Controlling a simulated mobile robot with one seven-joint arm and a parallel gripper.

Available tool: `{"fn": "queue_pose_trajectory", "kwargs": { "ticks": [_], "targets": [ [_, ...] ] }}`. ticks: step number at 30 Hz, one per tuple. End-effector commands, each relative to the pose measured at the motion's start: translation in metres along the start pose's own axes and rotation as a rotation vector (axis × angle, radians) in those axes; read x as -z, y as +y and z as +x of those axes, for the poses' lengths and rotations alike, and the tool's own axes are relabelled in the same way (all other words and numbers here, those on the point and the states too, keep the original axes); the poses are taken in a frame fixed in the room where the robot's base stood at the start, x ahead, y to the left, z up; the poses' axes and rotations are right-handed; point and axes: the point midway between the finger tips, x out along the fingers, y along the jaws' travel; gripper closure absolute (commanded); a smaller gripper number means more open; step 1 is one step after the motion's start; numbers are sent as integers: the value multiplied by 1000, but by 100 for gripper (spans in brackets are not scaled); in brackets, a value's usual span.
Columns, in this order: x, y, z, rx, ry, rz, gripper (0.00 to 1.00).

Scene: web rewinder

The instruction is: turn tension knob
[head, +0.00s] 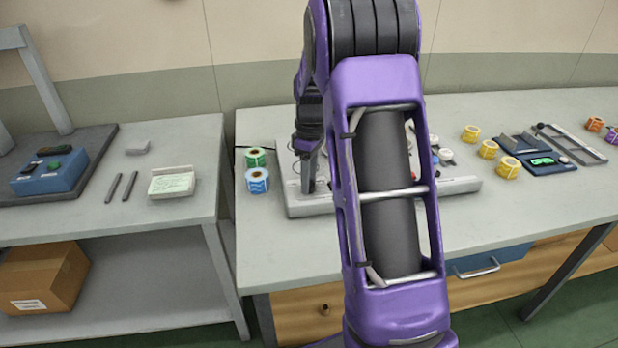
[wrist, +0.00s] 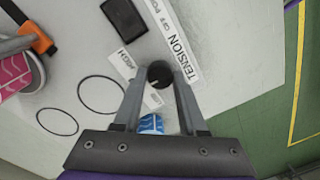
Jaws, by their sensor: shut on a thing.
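The tension knob (wrist: 159,75) is a small round black knob with a light pointer line, beside a white label strip (wrist: 174,42) that reads TENSION. My gripper (wrist: 160,85) is over the panel in the wrist view, with its two grey fingers closed in on either side of the knob. In the head view the grey rewinder base (head: 310,205) sits on the right-hand table, and my arm hides much of it.
A black block (wrist: 124,17), an orange clamp (wrist: 38,38) and a pink-and-white roll (wrist: 14,74) are near the knob. Green (head: 255,157) and blue (head: 257,181) label rolls stand left of the machine. Yellow rolls (head: 488,149) and a dark device (head: 540,162) lie to the right.

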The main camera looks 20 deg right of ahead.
Motion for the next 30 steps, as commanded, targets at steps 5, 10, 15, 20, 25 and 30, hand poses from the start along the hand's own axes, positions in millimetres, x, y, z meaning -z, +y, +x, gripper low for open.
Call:
{"fn": "queue_pose_trajectory", "kwargs": {
  "ticks": [5,10,15,20,25,30],
  "targets": [
    [0,0,-2,0,5,80,100],
    [0,0,-3,0,12,206,100],
    [0,0,-3,1,21,354,100],
    [-1,0,-2,-1,29,487,100],
    [0,0,-2,0,37,608,100],
    [-1,0,-2,-1,43,696,100]
  ]
}}
